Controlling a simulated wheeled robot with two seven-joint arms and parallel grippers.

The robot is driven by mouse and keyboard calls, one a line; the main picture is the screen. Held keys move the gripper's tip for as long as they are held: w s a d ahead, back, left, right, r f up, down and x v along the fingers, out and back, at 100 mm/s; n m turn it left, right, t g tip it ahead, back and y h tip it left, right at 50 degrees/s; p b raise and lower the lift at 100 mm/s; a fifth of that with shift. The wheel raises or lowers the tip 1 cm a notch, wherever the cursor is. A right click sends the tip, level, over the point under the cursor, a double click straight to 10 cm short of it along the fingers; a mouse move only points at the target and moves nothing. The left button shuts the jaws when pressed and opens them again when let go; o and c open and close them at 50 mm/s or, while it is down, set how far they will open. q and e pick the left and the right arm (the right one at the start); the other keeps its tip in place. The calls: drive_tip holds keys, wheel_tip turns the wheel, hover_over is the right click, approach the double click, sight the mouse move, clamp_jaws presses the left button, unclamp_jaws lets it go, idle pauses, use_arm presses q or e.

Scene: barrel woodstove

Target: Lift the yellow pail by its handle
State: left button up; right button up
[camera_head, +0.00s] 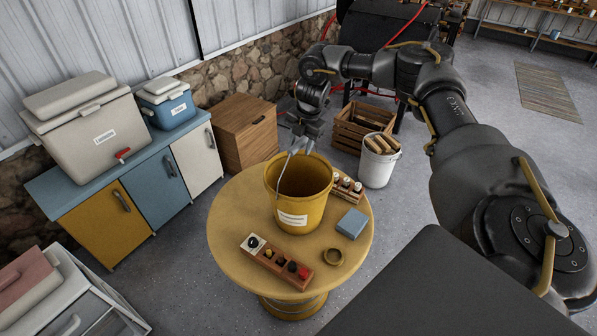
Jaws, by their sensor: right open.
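The yellow pail (302,212) stands upright on a round yellow table (232,235), with a white label on its front. Its thin wire handle (280,178) shows as a pale line rising from the left part of the pail towards my right gripper (300,147). The gripper hangs pointing down at the pail's far rim, with its fingers apart. I cannot tell whether the handle lies between the fingers or only beside them. My left gripper is not in view.
A white bucket of wood (378,168) and a wooden crate (348,133) stand behind on the floor.

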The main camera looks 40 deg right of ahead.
drive_tip(key=shift+w+f, duration=0.15)
drive_tip(key=shift+f, duration=0.25)
drive_tip(key=shift+c, duration=0.4)
clamp_jaws()
drive_tip(key=shift+r, duration=0.1)
